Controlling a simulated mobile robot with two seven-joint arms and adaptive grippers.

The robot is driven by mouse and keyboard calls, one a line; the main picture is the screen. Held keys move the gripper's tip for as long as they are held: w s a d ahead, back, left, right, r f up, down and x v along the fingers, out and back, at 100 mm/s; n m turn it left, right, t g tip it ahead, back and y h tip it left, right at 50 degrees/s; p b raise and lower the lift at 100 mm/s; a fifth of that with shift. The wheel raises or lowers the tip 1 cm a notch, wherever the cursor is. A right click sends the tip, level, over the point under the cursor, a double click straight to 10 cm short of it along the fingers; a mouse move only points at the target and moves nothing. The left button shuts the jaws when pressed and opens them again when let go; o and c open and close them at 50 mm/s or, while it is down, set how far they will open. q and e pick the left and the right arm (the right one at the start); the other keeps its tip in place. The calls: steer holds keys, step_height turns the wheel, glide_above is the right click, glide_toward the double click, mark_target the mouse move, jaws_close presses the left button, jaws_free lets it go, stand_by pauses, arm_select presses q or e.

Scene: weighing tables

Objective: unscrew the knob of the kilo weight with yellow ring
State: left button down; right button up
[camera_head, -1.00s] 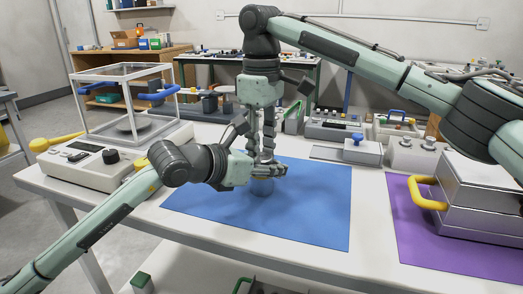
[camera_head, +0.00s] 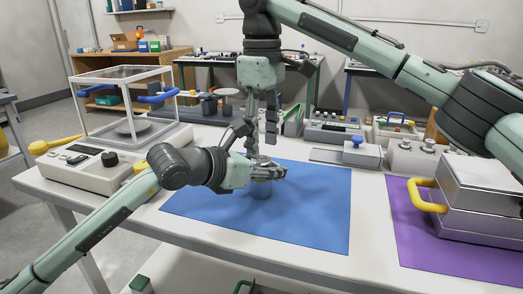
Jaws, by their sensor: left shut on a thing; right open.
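A grey metal weight (camera_head: 261,191) stands on the blue mat (camera_head: 315,215). My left gripper (camera_head: 270,173) is shut on it from the left side, and its fingers cover much of the weight. The weight's small top part (camera_head: 258,160) shows just above these fingers. I cannot make out a yellow ring. My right gripper (camera_head: 261,145) points straight down from above, open, with its fingers over the top of the weight. I see nothing held between them, though the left gripper partly hides the space beneath.
A balance with a glass case (camera_head: 125,100) stands on the left of the white table. A metal case with a yellow handle (camera_head: 428,198) sits on the purple mat (camera_head: 405,235) at right. A small block with a blue knob (camera_head: 362,155) is behind. The blue mat's front is clear.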

mark_target(261, 159)
steer(key=shift+s+a+r, duration=0.15)
steer(key=shift+a+r, duration=0.1)
steer(key=shift+r, duration=0.35)
steer(key=shift+c, duration=1.4)
steer(key=shift+r, duration=0.2)
step_height(261, 159, up, 2)
steer(key=m, duration=0.4)
steer(key=shift+d+r+m, duration=0.1)
steer(key=shift+r+m, duration=0.3)
steer(key=shift+m, duration=0.8)
steer(key=shift+f, duration=3.9)
